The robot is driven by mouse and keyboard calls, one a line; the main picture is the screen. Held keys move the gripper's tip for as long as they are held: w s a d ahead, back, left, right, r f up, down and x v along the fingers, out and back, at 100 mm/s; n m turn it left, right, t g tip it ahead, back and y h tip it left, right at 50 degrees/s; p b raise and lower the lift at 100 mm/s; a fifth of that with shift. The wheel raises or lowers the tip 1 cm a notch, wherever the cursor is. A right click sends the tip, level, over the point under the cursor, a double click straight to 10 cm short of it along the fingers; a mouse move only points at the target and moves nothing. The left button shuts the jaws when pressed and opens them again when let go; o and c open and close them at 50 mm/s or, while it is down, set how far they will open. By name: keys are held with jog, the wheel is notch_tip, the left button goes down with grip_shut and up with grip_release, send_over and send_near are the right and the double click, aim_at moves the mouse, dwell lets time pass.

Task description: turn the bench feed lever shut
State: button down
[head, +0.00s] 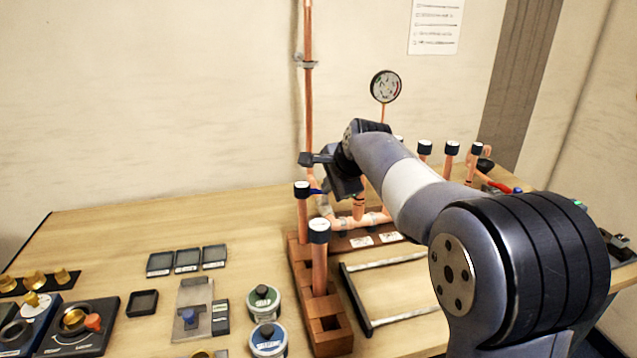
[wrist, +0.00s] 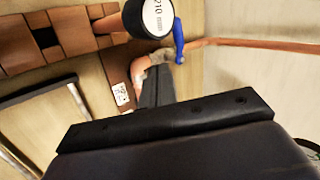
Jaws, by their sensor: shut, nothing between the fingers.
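A blue lever (wrist: 178,40) shows in the wrist view, upright in the picture beside a dark pipe cap with a white label (wrist: 158,17). A small blue part of it shows in the head view (head: 315,191), right of a capped copper pipe (head: 302,212). My gripper (wrist: 160,70) is shut and empty, its fingertips just below the blue lever in the wrist view. I cannot tell whether they touch it. In the head view my gripper (head: 325,203) is above the copper manifold (head: 350,222), and my wrist partly hides the lever and pipes there.
A taller capped pipe (head: 319,262) stands in a brick-coloured rack (head: 330,325) in front. A pressure gauge (head: 385,87) rises behind my arm. A red handle (head: 497,187) is at the right. Tins (head: 264,302) and small trays (head: 187,261) lie left; the back-left bench is clear.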

aim_at(314, 193)
jog(key=x, duration=0.3)
jog(key=p+x, duration=0.1)
jog(key=x, duration=0.2)
jog(key=w+r+x, duration=0.1)
jog(key=x, duration=0.3)
jog(key=shift+w+a+p, duration=0.1)
jog(key=shift+a+p, duration=0.2)
jog(key=shift+a, duration=0.1)
jog(key=shift+w+a+f, duration=0.15)
jog(key=shift+w+a, duration=0.15)
jog(key=shift+w, duration=0.3)
jog(key=w+a+p, duration=0.1)
jog(key=p, duration=0.1)
jog(key=shift+a+p, duration=0.2)
jog(key=shift+p, duration=0.15)
jog(key=b+v, duration=0.1)
jog(key=v, duration=1)
